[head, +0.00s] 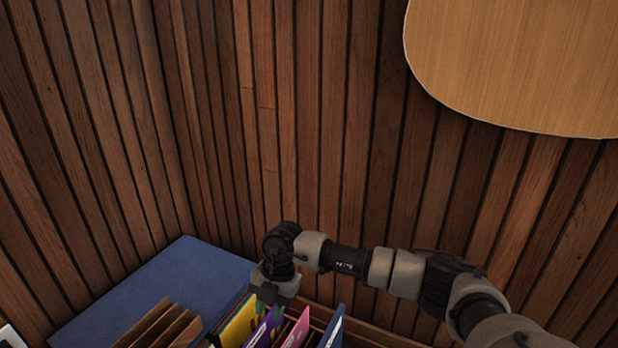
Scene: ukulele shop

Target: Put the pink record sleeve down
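The pink record sleeve (298,329) stands on edge, slightly tilted, among other sleeves at the bottom of the head view. Its lower part is cut off by the picture edge. My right gripper (268,308) points down just left of the pink sleeve, over a purple sleeve (263,331). Its fingertips are small and dark against the sleeves, so I cannot tell whether they are open or shut, or whether they touch a sleeve. My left gripper is not in view.
A yellow sleeve (239,323) and a blue sleeve (333,331) stand beside it. Brown dividers (160,328) are at the left, and a flat blue surface (150,285) lies behind them. Wood-slat walls (330,130) close off the back. A large light wooden panel (520,60) hangs upper right.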

